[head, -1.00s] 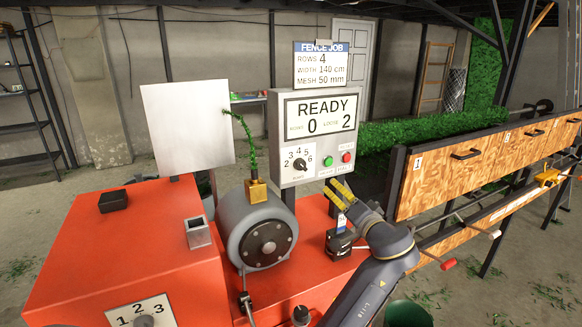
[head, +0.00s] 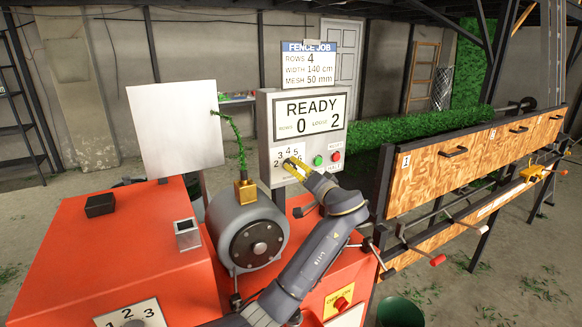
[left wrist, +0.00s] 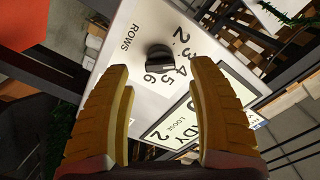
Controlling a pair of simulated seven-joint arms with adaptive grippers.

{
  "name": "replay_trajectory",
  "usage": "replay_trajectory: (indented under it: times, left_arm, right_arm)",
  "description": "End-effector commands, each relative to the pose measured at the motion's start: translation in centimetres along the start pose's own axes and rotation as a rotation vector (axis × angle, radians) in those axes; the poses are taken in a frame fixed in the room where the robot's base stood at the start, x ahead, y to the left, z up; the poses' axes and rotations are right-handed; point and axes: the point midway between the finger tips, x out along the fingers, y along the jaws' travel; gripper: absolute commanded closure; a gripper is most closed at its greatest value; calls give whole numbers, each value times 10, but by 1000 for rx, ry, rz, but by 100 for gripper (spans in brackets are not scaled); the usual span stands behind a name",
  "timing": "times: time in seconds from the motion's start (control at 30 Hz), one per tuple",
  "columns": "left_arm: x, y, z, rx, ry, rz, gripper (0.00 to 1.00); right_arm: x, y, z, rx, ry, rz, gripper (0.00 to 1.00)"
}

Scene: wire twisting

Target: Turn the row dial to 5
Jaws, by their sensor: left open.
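The row dial (left wrist: 160,58) is a dark round knob on a white plate marked ROWS, with the digits 2 to 6 around it. In the left wrist view it lies just beyond and between the fingertips, apart from them. I cannot tell for sure which digit it points at. My left gripper (left wrist: 160,80), with yellow fingers, is open and empty, facing the dial. In the head view my left gripper (head: 292,165) is in front of the dial plate (head: 289,152) and hides the knob. My right gripper is not in view.
The panel's screen (head: 310,115) reads READY, rows 0, loose 2. A green button (head: 318,160) and a red button (head: 336,156) sit close right of the dial. The grey motor (head: 245,225) stands below left. A sign (head: 308,64) above reads rows 4.

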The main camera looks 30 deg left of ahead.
Motion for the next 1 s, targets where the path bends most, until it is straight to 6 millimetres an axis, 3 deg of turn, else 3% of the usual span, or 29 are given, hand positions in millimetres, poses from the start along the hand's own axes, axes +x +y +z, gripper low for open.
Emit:
replay_trajectory:
  times: [0.2,0.4,0.9,1.0]
  left_arm:
    - [31,0,0,1,1,-2,41]
    - [47,0,-1,1,1,-1,41]
    - [53,0,0,0,1,0,42]
    - [53,0,0,0,1,0,53]
  right_arm:
    - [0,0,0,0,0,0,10]
    - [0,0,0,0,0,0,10]
    - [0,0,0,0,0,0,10]
    - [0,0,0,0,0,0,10]
